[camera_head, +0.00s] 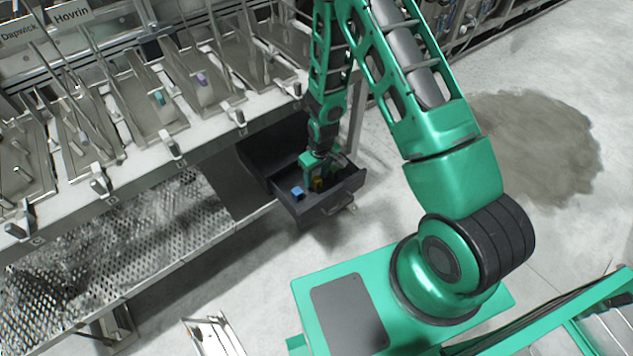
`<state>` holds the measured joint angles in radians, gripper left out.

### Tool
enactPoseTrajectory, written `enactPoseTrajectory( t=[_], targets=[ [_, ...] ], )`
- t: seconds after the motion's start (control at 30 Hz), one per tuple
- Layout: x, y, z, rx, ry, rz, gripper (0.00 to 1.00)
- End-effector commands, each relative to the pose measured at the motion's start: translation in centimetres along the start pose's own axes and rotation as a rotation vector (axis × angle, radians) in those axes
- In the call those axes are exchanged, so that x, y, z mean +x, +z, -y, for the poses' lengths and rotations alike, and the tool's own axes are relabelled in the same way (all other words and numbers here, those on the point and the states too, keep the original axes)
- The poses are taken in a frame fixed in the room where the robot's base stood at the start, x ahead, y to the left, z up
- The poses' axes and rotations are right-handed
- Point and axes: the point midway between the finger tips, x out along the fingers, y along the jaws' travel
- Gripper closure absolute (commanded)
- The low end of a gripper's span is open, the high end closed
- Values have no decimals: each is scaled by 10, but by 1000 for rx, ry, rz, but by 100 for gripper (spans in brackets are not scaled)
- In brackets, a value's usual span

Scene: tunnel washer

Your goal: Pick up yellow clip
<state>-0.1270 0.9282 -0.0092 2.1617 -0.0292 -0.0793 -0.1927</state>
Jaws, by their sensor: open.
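A small yellow clip (317,184) lies in the open dark drawer (322,207) under the bench. My gripper (313,183) reaches down into the drawer from above, with its fingers beside or around the clip. The gripper is open, but the fingertips are small and partly hidden, so I cannot tell whether they touch the clip. A blue clip (297,191) lies in the drawer just left of my gripper.
The drawer's walls enclose my gripper closely. The bench (140,150) with several slanted metal trays stands at the left, above a perforated lower shelf (120,240). A teal piece (159,98) and a purple piece (201,79) sit on the trays. The floor at the right is open, with a brown stain (535,145).

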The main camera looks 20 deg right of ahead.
Motion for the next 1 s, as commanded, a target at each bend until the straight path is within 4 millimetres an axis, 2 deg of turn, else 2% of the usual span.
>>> enactPoseTrajectory(
  t=[0.1, 0.2, 0.43, 0.47, 0.63, 1.0],
  targets=[
    [13, 0, 0, 0, 0, 1, 53],
    [18, 0, 0, 0, 0, 0, 53],
    [19, 0, 0, 0, 0, 0, 53],
    [19, 0, 0, 0, 0, 0, 55],
    [19, 0, 0, 0, 0, 0, 96],
    [17, 0, 0, 0, 0, -1, 97]
  ],
)
